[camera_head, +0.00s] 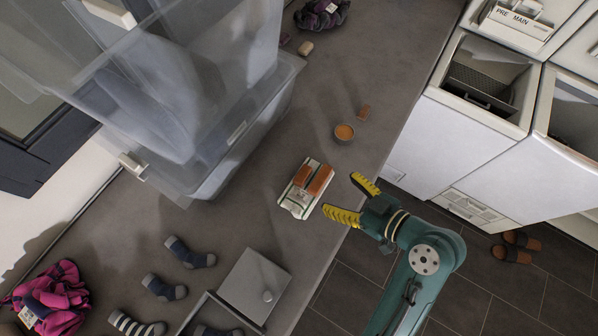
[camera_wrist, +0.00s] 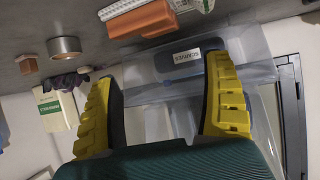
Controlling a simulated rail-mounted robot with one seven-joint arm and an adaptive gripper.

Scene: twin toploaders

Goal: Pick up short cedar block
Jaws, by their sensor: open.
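Several reddish-brown blocks are in the head view, and I cannot tell for sure which is the short cedar block. A small block (camera_head: 364,112) lies alone beyond the round tin; it also shows at the left of the wrist view (camera_wrist: 27,65). Two larger blocks, a left one (camera_head: 302,176) and a right one (camera_head: 320,180), lie on a pale green-and-white box (camera_head: 296,204). One larger block shows at the top of the wrist view (camera_wrist: 145,20). My gripper (camera_head: 354,200) is open and empty, its yellow fingers just right of the box, near the counter edge.
The round tin (camera_head: 344,133) stands on the counter near the small block. Clear stacked bins (camera_head: 225,150) fill the back left. Several socks (camera_head: 190,252), a grey knobbed lid (camera_head: 252,285) and pink cloth (camera_head: 55,300) lie lower left. White washers (camera_head: 460,150) stand right, past the counter edge.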

